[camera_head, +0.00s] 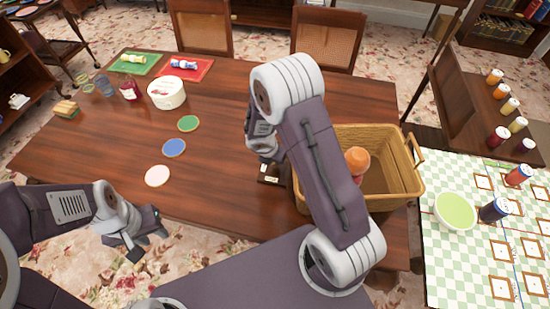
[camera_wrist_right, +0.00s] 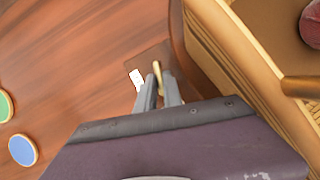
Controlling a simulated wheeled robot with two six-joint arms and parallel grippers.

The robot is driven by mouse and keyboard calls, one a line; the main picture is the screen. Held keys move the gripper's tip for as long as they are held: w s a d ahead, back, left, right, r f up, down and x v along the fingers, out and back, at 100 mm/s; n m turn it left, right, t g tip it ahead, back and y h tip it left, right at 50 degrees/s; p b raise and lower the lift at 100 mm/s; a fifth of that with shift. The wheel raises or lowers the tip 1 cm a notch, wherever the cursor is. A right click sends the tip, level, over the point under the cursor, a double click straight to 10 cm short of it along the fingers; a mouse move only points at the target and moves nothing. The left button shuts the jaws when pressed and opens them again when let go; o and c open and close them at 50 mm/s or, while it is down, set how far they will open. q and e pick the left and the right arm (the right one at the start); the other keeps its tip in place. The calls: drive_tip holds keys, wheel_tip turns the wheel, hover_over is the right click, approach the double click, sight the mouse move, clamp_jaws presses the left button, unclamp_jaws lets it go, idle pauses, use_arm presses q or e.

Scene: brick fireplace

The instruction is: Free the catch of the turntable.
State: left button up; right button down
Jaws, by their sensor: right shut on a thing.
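My right gripper (camera_wrist_right: 158,95) is shut on a slim brass catch lever (camera_wrist_right: 157,72) in the right wrist view. The lever stands on a dark wooden piece beside a white card (camera_wrist_right: 137,78). In the head view my right arm hides most of this spot; a dark block (camera_head: 272,172) shows below the hand. A dark rounded edge (camera_wrist_right: 177,35), probably the turntable, shows between the table and the wicker basket (camera_wrist_right: 212,55); the basket (camera_head: 385,135) hides the rest. My left gripper (camera_head: 146,243) is empty, its fingers apart, off the table's near edge.
The basket holds an orange-topped item (camera_head: 357,158). A white tub (camera_head: 166,93) stands farther back. A checked table (camera_head: 450,265) with a green bowl (camera_head: 455,210) is at right.

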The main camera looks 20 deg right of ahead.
drive_tip(key=shift+w+r, duration=0.15)
drive_tip(key=c, duration=1.6)
unclamp_jaws()
drive_tip(key=shift+o, duration=0.6)
drive_tip(key=p+v, duration=0.3)
drive_tip(key=v, duration=0.6)
drive_tip(key=shift+p, duration=0.3)
